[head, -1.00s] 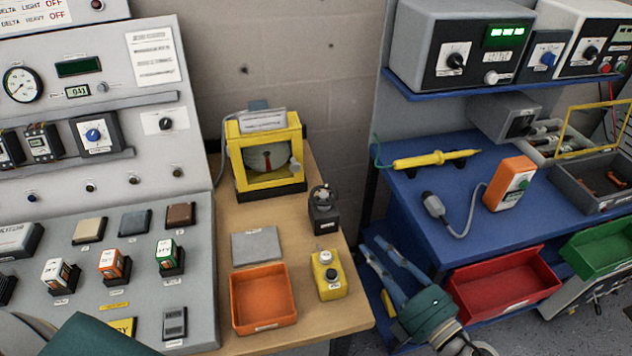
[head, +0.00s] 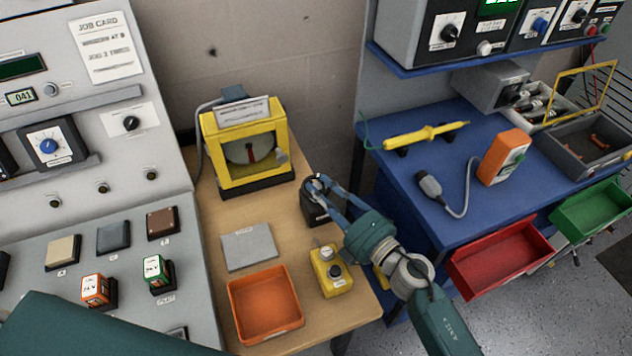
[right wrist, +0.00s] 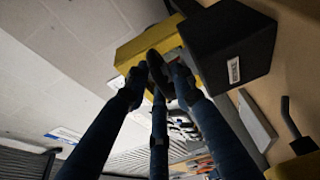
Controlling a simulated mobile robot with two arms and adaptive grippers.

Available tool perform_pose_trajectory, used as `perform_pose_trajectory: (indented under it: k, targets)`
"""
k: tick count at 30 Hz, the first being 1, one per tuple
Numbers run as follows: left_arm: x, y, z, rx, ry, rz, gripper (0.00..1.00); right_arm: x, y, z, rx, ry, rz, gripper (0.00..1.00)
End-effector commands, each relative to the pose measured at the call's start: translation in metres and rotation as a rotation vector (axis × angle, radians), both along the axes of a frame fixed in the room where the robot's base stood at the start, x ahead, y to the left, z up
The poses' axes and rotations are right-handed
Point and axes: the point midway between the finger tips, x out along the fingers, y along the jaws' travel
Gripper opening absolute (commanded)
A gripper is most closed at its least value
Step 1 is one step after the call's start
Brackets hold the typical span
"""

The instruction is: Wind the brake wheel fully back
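The brake wheel (head: 314,184) is a small dark wheel on top of a black box (head: 313,208) on the wooden bench. My right gripper (head: 325,190) reaches in from the lower right, with its blue fingers at the wheel and partly covering it. In the right wrist view, the fingers of the right gripper (right wrist: 157,75) are close together beside the labelled black box (right wrist: 228,45). I cannot tell whether they grip the wheel. The wheel's angle is not clear. My left gripper is out of view; only a teal part of my arm shows at the lower left.
A grey plate (head: 249,247), an orange tray (head: 266,303) and a yellow button box (head: 330,272) are in front. The control panel is at left; a blue bench (head: 440,185) is at right.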

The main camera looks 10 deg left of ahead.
Motion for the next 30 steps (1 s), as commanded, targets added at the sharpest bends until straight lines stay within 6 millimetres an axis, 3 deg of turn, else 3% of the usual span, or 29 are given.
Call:
perform_pose_trajectory:
  k: [6,15,20,26,30]
  targets:
    - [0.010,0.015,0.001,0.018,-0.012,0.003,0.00,0.014,0.017,0.000,0.000,0.000,0.000,0.24]
    - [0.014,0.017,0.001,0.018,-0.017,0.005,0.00,0.015,0.019,-0.001,-0.001,0.000,0.000,0.24]
    - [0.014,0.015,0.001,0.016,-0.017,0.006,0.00,0.015,0.018,-0.001,-0.001,0.001,0.000,0.00]
    - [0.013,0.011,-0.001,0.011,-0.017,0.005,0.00,0.016,0.018,-0.002,-0.003,-0.002,0.018,0.00]
    - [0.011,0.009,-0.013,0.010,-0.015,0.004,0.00,0.018,0.017,-0.005,-0.008,-0.006,0.134,0.00]
